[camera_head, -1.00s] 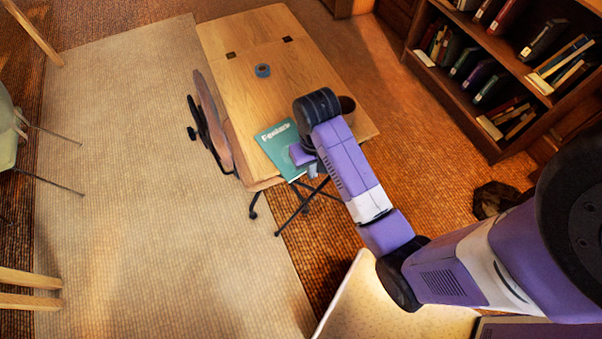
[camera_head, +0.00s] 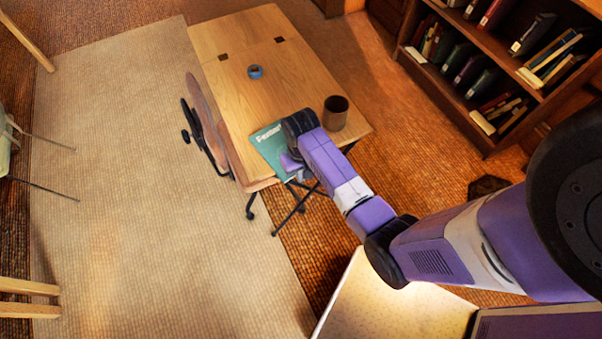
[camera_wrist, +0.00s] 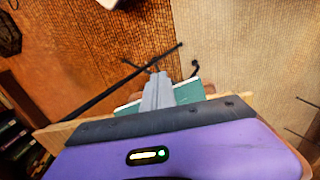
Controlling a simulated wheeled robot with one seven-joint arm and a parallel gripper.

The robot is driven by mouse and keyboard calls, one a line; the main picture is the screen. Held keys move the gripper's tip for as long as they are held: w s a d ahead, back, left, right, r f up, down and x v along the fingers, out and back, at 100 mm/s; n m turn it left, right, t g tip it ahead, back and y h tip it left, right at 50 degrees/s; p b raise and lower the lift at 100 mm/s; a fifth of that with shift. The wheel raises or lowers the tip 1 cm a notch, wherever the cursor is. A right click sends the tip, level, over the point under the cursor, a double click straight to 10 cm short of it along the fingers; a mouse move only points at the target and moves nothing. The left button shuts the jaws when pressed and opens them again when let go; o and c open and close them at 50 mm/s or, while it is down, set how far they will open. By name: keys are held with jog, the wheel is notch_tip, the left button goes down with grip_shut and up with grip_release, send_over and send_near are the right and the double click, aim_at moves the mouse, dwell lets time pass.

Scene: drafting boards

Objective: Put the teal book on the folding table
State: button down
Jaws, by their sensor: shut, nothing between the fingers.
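The teal book (camera_head: 268,144) lies on the near end of the wooden folding table (camera_head: 262,95), close to its front edge. White lettering shows on its cover. My gripper (camera_head: 303,174) is at the book's near right side, and my wrist hides part of the book. In the wrist view my gripper's grey fingers (camera_wrist: 158,88) are together with nothing between them. The teal book (camera_wrist: 188,93) shows behind and beside them; I cannot tell whether they touch it.
A dark mug (camera_head: 335,114) stands right of my wrist on the table, and a blue tape roll (camera_head: 255,71) lies farther back. A chair (camera_head: 207,120) is at the table's left side. A bookcase (camera_head: 500,75) stands at the right. The table's middle is clear.

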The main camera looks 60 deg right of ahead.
dwell(0.3)
jog(key=shift+w+d, duration=0.45)
jog(key=shift+w, duration=0.2)
jog(key=shift+w+d, duration=0.4)
jog(key=shift+w, duration=0.25)
